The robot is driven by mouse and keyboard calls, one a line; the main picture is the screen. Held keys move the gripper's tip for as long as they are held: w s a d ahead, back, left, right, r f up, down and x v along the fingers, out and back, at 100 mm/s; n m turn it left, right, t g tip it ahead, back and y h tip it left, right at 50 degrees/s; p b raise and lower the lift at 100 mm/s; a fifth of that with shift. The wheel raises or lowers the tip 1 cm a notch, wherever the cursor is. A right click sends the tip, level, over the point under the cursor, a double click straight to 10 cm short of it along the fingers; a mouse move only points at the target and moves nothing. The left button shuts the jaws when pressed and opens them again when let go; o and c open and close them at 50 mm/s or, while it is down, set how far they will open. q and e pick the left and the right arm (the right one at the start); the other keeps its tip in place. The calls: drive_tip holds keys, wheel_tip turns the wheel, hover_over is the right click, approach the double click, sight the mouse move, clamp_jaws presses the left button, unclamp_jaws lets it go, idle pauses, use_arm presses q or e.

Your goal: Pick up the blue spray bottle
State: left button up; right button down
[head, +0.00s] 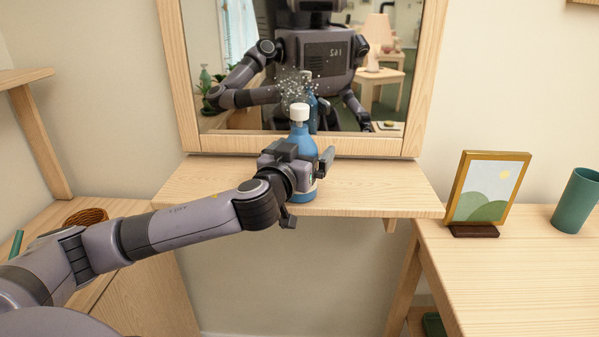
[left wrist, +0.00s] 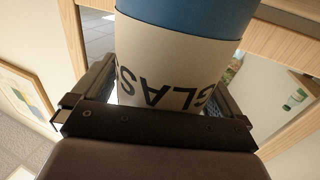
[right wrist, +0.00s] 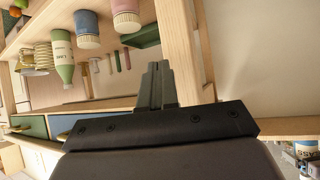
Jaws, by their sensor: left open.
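The blue spray bottle (head: 302,134), with a white cap, stands upright on the wooden shelf (head: 375,190) below the mirror. My left gripper (head: 322,170) is at its lower body, with the jaws apart around it. In the left wrist view the bottle (left wrist: 185,18) and its pale label with dark letters fill the space between the two open fingers (left wrist: 160,100). I cannot tell whether a finger touches it. In the right wrist view part of the labelled bottle (right wrist: 308,148) shows at the lower right edge. My right gripper (right wrist: 158,85) is shut and empty, away from the bottle.
A framed mirror (head: 428,85) rises behind the shelf and reflects me and the bottle. A framed picture (head: 487,187) and a teal cup (head: 576,200) stand on the right table (head: 520,260). A wicker basket (head: 86,216) is at left. The shelf right of the bottle is clear.

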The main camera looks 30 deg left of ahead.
use_arm(q)
drive_tip(key=shift+c, duration=0.3)
drive_tip(key=c, duration=1)
drive_tip(key=shift+r, duration=0.15)
drive_tip(key=c, duration=0.5)
drive_tip(key=shift+o, duration=0.2)
